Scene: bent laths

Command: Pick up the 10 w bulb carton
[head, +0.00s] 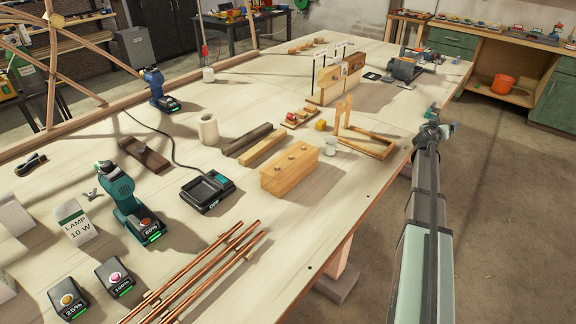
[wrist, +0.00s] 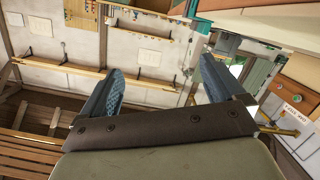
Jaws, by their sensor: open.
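The 10 W bulb carton (head: 75,224) is a small white box with a green band and the words "LAMP 10 W". It stands upright on the workbench at the left in the head view, beside a green cordless drill. My gripper (head: 443,130) is past the bench's right edge in the head view, far from the carton. In the wrist view my gripper (wrist: 165,88) has its two blue-padded fingers spread wide, with nothing between them. The carton is not in the wrist view.
Other white cartons (head: 14,216) stand left of the lamp carton. The drill (head: 130,200), battery packs (head: 68,298), a charger (head: 207,191), copper pipes (head: 200,275) and a wooden block (head: 290,170) lie on the bench (head: 330,215). The bench's right front is clear.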

